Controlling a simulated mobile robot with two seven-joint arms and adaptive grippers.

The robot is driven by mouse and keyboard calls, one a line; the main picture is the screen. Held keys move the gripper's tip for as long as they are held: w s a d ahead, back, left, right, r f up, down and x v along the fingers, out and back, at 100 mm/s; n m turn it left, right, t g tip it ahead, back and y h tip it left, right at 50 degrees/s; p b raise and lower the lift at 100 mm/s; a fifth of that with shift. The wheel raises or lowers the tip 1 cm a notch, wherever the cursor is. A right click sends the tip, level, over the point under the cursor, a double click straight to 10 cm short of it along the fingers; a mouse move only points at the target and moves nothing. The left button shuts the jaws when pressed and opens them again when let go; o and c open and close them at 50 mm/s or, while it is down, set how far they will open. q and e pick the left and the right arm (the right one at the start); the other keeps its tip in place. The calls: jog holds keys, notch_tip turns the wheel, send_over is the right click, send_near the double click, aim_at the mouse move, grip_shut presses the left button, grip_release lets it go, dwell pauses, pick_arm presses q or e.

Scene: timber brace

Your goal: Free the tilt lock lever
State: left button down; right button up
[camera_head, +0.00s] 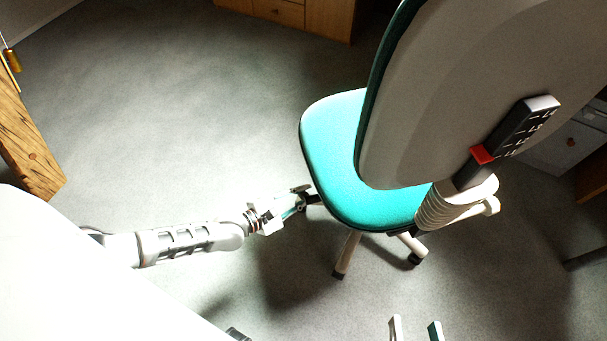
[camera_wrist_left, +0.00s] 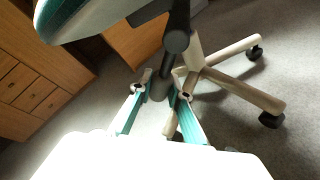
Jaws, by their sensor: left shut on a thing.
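The office chair has a teal seat (camera_head: 338,135) and a tall grey-white back (camera_head: 450,95). A dark lever (camera_head: 314,199) sticks out from under the seat's left side. In the left wrist view the lever (camera_wrist_left: 160,86) shows as a dark grey rod end between the fingertips. My left gripper (camera_head: 303,196) is shut on this lever, with one teal-lined finger on each side of it in the left wrist view (camera_wrist_left: 159,92). Two fingertips of my right gripper (camera_head: 416,330) show apart at the bottom edge, with nothing visible between them; the rest is out of frame.
The chair's pale base legs with dark casters (camera_wrist_left: 271,119) spread over the grey carpet. A wooden drawer cabinet (camera_head: 290,14) stands at the back. A timber piece (camera_head: 28,140) is at the far left. The carpet left of the chair is clear.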

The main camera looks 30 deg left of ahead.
pick_arm(q)
jog(key=shift+s, duration=0.1)
jog(key=c, duration=1.9)
grip_release()
jog(key=v, duration=1.2)
jog(key=shift+d, duration=0.1)
